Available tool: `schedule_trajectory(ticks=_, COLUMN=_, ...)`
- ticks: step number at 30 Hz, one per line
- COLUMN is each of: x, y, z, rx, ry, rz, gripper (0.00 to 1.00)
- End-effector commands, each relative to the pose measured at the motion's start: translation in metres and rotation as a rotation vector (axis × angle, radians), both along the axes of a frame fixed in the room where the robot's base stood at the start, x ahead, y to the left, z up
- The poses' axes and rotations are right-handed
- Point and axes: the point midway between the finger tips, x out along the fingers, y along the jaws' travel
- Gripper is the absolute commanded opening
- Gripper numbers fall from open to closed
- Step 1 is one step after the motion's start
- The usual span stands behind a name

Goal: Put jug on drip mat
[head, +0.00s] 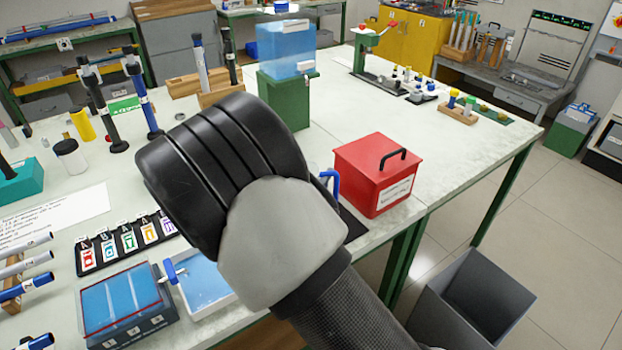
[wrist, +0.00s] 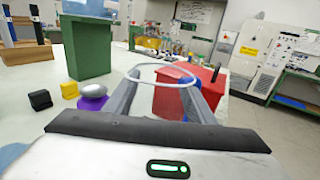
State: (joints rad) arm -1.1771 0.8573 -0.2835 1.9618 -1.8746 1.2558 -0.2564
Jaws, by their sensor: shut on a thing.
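A clear jug with a pale round rim (wrist: 162,66) and a blue handle (wrist: 205,104) is between my fingers in the wrist view. My gripper (wrist: 160,88) is shut on it, and the jug looks upright. In the head view my arm hides the gripper and most of the jug; only the blue handle (head: 333,180) shows to the right of the arm. A dark flat mat (head: 354,224), seemingly the drip mat, shows partly beside the red box, below the handle in the picture. The rest of it is behind my arm. I cannot tell whether the jug touches it.
A red lidded box (head: 372,182) stands close to the right of the jug. A green stand (head: 286,98) with a blue water tank (head: 286,48) is behind. A white tray (head: 205,285) and a blue compartment box (head: 122,305) are at front left. The table edge is near.

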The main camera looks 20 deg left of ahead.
Motion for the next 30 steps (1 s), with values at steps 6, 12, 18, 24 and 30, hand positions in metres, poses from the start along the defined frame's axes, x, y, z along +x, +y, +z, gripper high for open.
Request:
schedule_trajectory(ticks=6, x=0.0, y=0.0, z=-0.008, rx=0.002, ry=-0.001, rz=-0.001, gripper=0.04)
schedule_trajectory(ticks=12, x=0.0, y=0.0, z=-0.012, rx=0.001, ry=-0.001, rz=0.0, gripper=0.04)
schedule_trajectory(ticks=18, x=0.0, y=0.0, z=-0.01, rx=0.001, ry=-0.001, rz=0.0, gripper=0.69)
schedule_trajectory(ticks=24, x=0.0, y=0.0, z=-0.009, rx=0.002, ry=-0.001, rz=0.0, gripper=0.69)
schedule_trajectory(ticks=30, x=-0.016, y=0.004, z=-0.007, rx=0.001, ry=0.001, rz=0.003, gripper=0.69)
